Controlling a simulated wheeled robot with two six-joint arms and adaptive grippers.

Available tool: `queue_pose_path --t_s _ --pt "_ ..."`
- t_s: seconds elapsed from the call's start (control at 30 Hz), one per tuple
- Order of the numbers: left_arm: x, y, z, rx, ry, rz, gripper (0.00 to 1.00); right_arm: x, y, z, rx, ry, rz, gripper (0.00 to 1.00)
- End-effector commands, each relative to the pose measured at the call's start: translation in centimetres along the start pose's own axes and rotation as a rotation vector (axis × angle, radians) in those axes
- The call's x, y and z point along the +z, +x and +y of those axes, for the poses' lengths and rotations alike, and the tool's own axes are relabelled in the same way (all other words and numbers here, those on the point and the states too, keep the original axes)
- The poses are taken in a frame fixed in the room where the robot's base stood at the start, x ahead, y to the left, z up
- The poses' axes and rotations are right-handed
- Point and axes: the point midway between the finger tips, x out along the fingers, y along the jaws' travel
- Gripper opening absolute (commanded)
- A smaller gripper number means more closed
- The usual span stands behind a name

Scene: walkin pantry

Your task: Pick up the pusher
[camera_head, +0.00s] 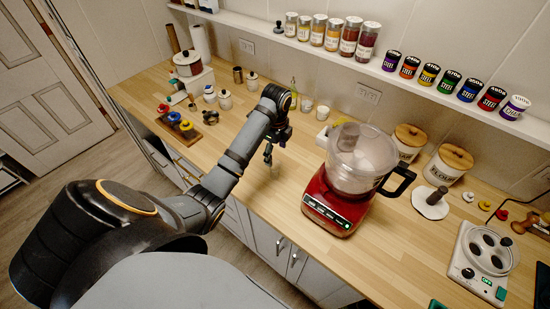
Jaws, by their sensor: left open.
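My left gripper (268,154) hangs over the counter with its fingers pointing down, open, just left of the food processor. My right gripper is not in view.
Flour canisters (446,167) stand behind and right of the processor. A white disc with a dark stem (431,204) and a white scale-like appliance (483,262) are at the right. Small jars and cups stand at the back left. Shelves of spice jars (348,37) hang above. The front counter (262,205) is clear.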

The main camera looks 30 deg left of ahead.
Motion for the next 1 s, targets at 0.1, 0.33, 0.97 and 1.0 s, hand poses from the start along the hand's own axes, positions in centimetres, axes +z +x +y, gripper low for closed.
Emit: queue_pose_path --t_s 0.1,0.33,0.97,1.0 --pt "0.6 -1.5 -1.1 0.020 0.097 0.014 0.76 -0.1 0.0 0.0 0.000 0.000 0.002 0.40" --pt "0.6 -0.8 -1.2 0.024 0.116 0.016 0.76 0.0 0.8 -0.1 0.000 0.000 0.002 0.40" --pt "0.6 5.9 -0.7 0.023 0.114 0.015 0.76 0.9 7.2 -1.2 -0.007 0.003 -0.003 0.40" --pt "0.7 6.6 -0.6 0.023 0.114 0.015 0.76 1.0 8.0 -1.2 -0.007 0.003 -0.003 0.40"
